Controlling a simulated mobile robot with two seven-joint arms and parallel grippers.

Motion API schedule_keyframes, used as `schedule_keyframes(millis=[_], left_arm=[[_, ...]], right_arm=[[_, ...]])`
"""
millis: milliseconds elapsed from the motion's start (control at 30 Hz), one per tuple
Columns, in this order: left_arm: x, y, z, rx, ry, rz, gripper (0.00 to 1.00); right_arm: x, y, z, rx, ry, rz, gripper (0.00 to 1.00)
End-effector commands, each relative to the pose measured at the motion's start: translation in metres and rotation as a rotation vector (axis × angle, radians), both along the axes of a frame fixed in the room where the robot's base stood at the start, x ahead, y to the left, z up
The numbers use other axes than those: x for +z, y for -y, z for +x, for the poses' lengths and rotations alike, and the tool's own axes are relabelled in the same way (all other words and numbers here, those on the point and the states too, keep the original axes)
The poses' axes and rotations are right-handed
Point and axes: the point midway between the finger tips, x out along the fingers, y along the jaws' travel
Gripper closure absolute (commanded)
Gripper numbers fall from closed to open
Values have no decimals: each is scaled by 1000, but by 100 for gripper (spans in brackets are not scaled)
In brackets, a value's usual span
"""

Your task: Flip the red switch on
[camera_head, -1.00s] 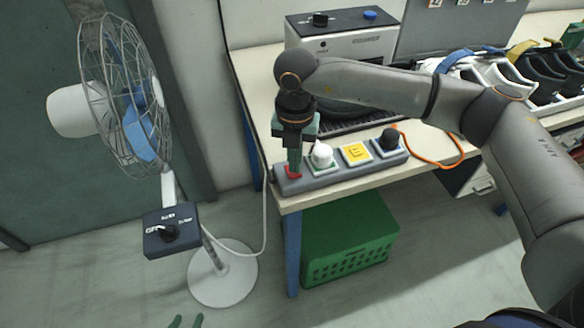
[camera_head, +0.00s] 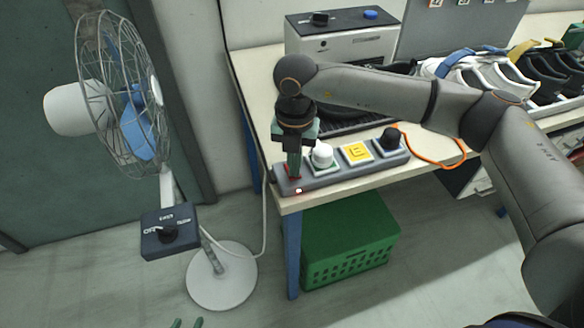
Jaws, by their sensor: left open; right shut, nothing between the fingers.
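The red switch (camera_head: 287,171) is at the left end of a grey power strip (camera_head: 325,178) along the table's front edge. My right gripper (camera_head: 293,176) is shut, pointing down with its fingertips on the red switch and hiding most of it. A small light (camera_head: 298,190) glows on the strip's front below the switch. The fingertips of my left gripper (camera_head: 187,323) show at the bottom edge. They are apart and empty, well away from the strip.
A white plug (camera_head: 321,156), a yellow-topped socket (camera_head: 356,153) and a black plug (camera_head: 390,140) sit along the strip. A standing fan (camera_head: 125,95) with a control box (camera_head: 171,232) is at left. A green crate (camera_head: 350,245) is under the table.

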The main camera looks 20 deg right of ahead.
Motion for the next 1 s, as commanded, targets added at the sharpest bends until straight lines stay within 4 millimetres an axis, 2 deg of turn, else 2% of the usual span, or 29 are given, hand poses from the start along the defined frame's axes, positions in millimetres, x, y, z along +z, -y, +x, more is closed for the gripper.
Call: schedule_keyframes(millis=[267, 1000], left_arm=[[6, 0, 0, 0, 0, 0, 50], [42, 0, 0, 0, 0, 0, 50]], right_arm=[[7, 1, 0, -1, 0, -2, 100], [67, 0, 0, 0, 0, -1, 100]])
